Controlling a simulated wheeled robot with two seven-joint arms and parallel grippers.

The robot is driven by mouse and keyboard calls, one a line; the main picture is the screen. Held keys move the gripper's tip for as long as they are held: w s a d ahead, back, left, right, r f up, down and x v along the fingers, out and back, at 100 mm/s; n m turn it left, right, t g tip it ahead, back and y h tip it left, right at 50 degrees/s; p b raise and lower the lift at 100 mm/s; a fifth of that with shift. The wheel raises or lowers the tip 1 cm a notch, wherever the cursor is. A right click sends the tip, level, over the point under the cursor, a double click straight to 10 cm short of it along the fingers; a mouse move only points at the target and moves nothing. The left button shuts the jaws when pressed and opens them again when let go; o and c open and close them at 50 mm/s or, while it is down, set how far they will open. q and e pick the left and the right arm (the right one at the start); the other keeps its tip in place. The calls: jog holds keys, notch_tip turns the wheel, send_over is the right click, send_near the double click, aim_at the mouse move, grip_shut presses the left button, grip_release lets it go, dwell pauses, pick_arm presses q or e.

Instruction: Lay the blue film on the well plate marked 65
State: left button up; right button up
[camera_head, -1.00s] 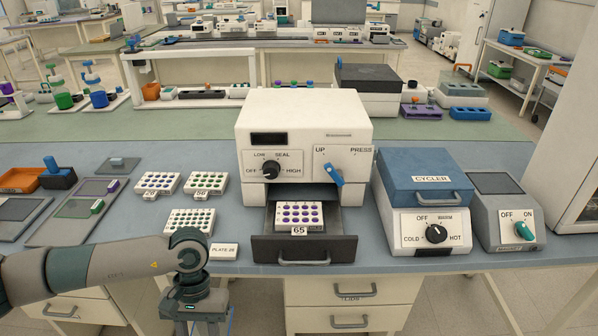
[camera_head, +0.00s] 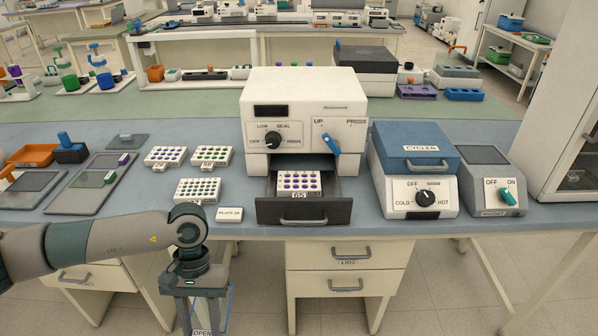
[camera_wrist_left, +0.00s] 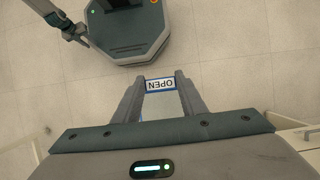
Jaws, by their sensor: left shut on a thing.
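The well plate marked 65 (camera_head: 299,184), white with purple wells, sits in the open drawer (camera_head: 304,210) of the white sealer (camera_head: 305,112). Its top looks uncovered. My left gripper (camera_head: 203,318) hangs in front of the bench, left of the drawer and below the bench top. It is shut on the blue film, whose blue edge (camera_head: 229,304) shows beside the fingers. In the left wrist view, the film's blue-bordered label reading OPEN (camera_wrist_left: 160,85) lies between the fingertips. Most of the film is hidden or cut off. My right gripper (camera_wrist_left: 84,42) seems to show at the upper left of that view, too small to read.
Several other well plates (camera_head: 198,190) and a PLATE 26 sign (camera_head: 229,214) stand left of the sealer. The blue-lidded cycler (camera_head: 415,168) stands close on its right, with a grey device (camera_head: 483,181) beyond. The sealer's blue lever (camera_head: 329,143) is near UP. Floor in front is clear.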

aim_at(208, 322)
pick_arm(q)
jog(key=s+v, duration=0.2)
jog(key=v, duration=1)
jog(key=shift+r, duration=0.5)
dwell(0.8)
jog(key=shift+w, duration=0.2)
dwell(0.9)
